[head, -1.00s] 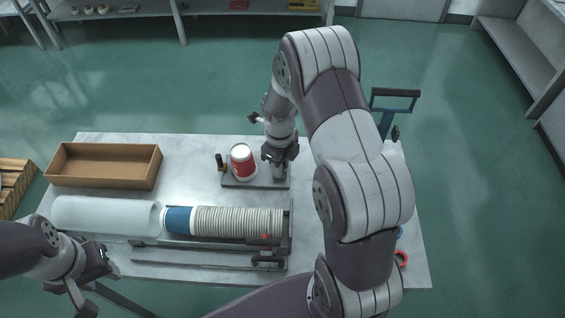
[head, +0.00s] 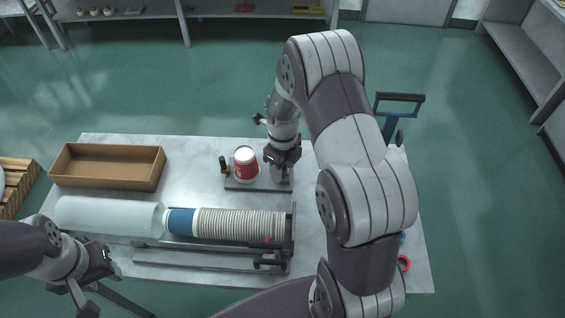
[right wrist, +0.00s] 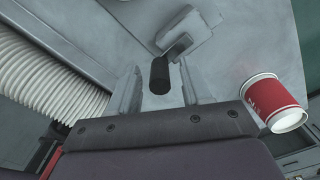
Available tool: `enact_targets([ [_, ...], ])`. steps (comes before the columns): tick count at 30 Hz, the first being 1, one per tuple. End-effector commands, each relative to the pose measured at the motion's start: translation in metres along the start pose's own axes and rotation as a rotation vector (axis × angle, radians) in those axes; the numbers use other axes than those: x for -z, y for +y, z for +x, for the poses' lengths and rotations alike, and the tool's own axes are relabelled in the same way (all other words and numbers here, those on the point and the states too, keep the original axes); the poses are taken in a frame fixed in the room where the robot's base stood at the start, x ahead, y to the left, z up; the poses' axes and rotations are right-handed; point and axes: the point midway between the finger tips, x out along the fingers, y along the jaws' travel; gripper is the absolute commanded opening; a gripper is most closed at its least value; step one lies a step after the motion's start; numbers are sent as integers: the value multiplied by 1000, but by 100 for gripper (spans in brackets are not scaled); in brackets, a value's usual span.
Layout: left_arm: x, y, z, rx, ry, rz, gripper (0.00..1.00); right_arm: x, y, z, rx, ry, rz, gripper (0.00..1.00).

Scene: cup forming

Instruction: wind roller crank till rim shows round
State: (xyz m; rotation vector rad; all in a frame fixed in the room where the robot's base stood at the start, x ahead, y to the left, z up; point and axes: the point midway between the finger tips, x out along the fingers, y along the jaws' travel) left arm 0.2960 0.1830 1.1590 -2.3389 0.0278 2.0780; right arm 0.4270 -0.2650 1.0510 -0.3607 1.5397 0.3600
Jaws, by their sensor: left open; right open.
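A red and white paper cup (head: 245,164) sits on a small grey fixture (head: 240,185) in the head view; it also shows at the right of the right wrist view (right wrist: 274,104). My right gripper (head: 281,160) is low over the fixture's right end. In the right wrist view its open jaws (right wrist: 161,90) stand on either side of a black crank knob (right wrist: 160,73), joined to a grey crank arm (right wrist: 190,38). I cannot tell whether they touch the knob. The cup's rim is too small to judge. My left gripper (head: 97,280) is open and empty at the table's front left.
A long stack of white cups (head: 242,223) with a blue one at its end lies in a rack, beside a clear sleeve (head: 110,216). An open cardboard box (head: 107,185) stands at the back left. A black-topped post (head: 224,165) stands left of the cup. A red ring (head: 403,263) lies front right.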

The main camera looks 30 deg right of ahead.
Motion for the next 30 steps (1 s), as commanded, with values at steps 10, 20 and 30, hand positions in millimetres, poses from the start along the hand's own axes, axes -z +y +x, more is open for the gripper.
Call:
enact_targets([
  [10,-3,0,22,0,0,0,43,-1,-1,-73,5,-7,0,48],
  [20,-4,0,29,0,0,0,43,0,0,-125,2,-2,0,48],
  [30,-3,0,29,0,0,0,43,0,0,-127,1,-1,0,48],
])
